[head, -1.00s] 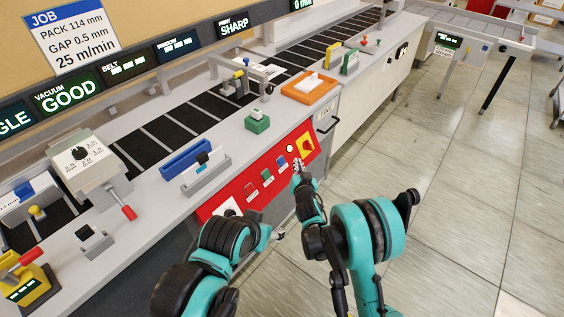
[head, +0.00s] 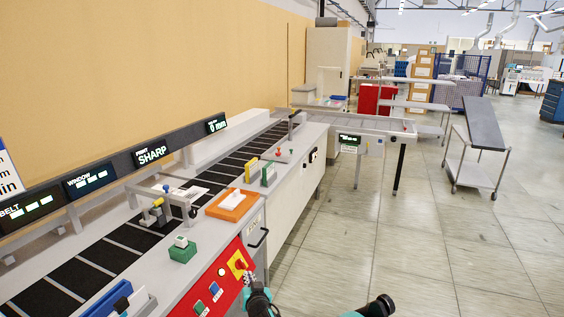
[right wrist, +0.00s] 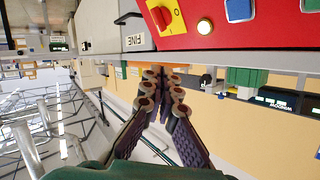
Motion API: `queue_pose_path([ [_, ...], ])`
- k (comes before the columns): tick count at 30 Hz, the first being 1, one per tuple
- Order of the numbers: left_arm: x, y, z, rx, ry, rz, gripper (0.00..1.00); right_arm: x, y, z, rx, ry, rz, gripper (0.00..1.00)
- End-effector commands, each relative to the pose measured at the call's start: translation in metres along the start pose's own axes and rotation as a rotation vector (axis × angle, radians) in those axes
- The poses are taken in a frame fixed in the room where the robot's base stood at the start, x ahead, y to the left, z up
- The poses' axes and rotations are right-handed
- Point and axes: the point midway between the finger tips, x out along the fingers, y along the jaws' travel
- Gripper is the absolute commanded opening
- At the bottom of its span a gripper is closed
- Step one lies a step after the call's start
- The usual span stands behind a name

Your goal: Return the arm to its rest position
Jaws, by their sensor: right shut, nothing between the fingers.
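My right gripper (head: 250,283) shows at the bottom of the head view, in front of the red control panel (head: 232,252). In the right wrist view its two dark jointed fingers (right wrist: 161,85) are shut with nothing between them. The fingertips look apart from the panel, but the exact gap cannot be told. Part of my right arm (head: 262,303) shows below the gripper; the rest is cut off by the frame. My left gripper is out of view.
The panel carries a red knob on a yellow plate (head: 239,264), a lit white button (head: 222,272) and a blue button (head: 213,288). The conveyor counter holds an orange tray (head: 231,213) and a green block (head: 183,254). Open floor (head: 400,240) lies right; a cart (head: 476,165) stands farther back.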

Motion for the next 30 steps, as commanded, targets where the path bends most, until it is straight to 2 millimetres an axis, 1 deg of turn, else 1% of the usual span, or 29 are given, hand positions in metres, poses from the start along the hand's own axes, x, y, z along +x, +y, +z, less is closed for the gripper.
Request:
queue_pose_path([
  [1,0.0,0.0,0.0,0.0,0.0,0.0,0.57,-0.016,0.018,-0.02,-0.003,-0.019,0.036,0.0],
  [3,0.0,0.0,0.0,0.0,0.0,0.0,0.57,-0.039,0.04,-0.042,-0.011,-0.054,0.084,0.0],
  [5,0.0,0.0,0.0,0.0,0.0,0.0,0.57,-0.061,0.058,-0.057,-0.019,-0.086,0.122,0.0],
  [6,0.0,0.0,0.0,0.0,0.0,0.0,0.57,-0.077,0.07,-0.066,-0.023,-0.107,0.145,0.0],
  [8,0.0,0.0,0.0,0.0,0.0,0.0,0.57,-0.102,0.087,-0.076,-0.029,-0.141,0.178,0.0],
  [9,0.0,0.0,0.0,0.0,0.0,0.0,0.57,-0.119,0.098,-0.082,-0.033,-0.163,0.199,0.0],
  [10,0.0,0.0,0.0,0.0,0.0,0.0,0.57,-0.133,0.105,-0.086,-0.034,-0.181,0.213,0.0],
  [11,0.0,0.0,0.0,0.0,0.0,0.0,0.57,-0.147,0.113,-0.088,-0.037,-0.199,0.228,0.0],
  [12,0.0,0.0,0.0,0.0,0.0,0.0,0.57,-0.166,0.122,-0.091,-0.039,-0.222,0.244,0.0],
  [14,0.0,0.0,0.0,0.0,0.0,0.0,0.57,-0.195,0.135,-0.092,-0.042,-0.259,0.269,0.0],
  [15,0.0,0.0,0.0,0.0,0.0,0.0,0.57,-0.214,0.143,-0.092,-0.044,-0.284,0.284,0.0],
  [17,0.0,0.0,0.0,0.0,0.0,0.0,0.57,-0.244,0.153,-0.088,-0.044,-0.322,0.303,0.0],
  [18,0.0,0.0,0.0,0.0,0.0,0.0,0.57,-0.264,0.159,-0.085,-0.046,-0.347,0.314,0.0],
  [19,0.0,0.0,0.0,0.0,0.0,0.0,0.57,-0.278,0.164,-0.082,-0.046,-0.367,0.322,0.0],
  [20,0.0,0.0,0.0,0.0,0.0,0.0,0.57,-0.293,0.167,-0.077,-0.046,-0.386,0.329,0.0],
  [21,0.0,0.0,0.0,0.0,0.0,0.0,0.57,-0.312,0.172,-0.071,-0.045,-0.411,0.337,0.0],
  [23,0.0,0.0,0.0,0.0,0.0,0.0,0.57,-0.341,0.177,-0.06,-0.045,-0.45,0.347,0.0],
  [24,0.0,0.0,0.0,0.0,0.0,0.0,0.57,-0.358,0.18,-0.052,-0.044,-0.475,0.352,0.0],
  [27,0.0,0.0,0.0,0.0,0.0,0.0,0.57,-0.396,0.184,-0.03,-0.041,-0.531,0.358,0.0],
  [30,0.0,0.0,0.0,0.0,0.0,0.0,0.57,-0.422,0.186,-0.011,-0.039,-0.573,0.357,0.0],
])
